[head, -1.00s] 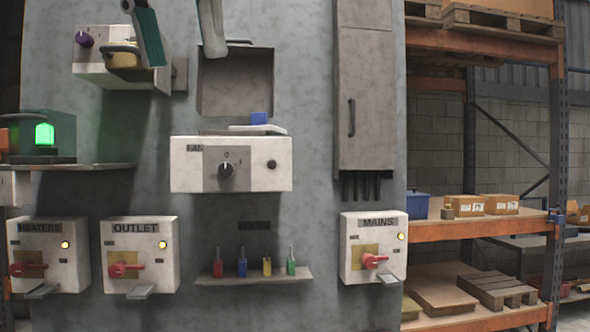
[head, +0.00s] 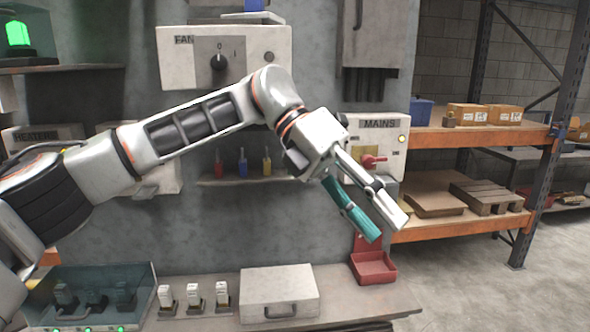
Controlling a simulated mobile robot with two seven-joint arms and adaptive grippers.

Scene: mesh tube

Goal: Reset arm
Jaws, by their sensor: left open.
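My left arm comes in from the left and reaches across the middle of the head view. My left gripper (head: 386,224) is open and empty, with one teal and one pale finger pointing down and to the right. It shows in front of the lower part of the MAINS box (head: 379,127), above a red tray (head: 373,267). The MAINS box has a red handle (head: 372,161) and a lit yellow lamp. My right gripper is not in view.
The FAN box (head: 178,63) is on the wall above my arm. My arm partly hides the HEATERS box (head: 22,138) and a shelf of coloured padlocks. A workbench (head: 362,302) below bears a white case (head: 279,292) and a clear-lidded box (head: 139,283). Orange shelving (head: 470,137) stands right.

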